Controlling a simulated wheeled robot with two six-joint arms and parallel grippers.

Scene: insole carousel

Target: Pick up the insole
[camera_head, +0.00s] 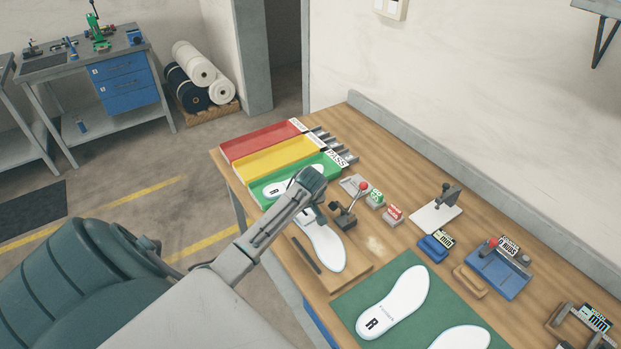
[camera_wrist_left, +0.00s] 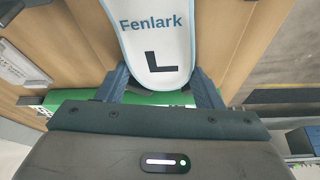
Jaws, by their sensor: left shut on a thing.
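A white insole with a pale blue edge, marked "Fenlark" and "L" (camera_wrist_left: 155,45), runs away from my left gripper in the wrist view. In the head view this insole (camera_head: 325,245) extends toward the viewer from under the gripper, over a wooden board. My left gripper (camera_head: 310,195) is shut on the end of the insole near the "L"; its two fingers (camera_wrist_left: 160,82) flank that end in the wrist view. In the head view the arm hides part of the held end. I cannot tell whether the insole is touching the board. My right gripper is not in view.
Red (camera_head: 262,139), yellow (camera_head: 275,158) and green (camera_head: 328,162) trays stand at the far left of the table; an insole lies in the green one. A green mat (camera_head: 360,303) holds two insoles. A small stand with a red knob (camera_head: 362,187) is right beside the gripper.

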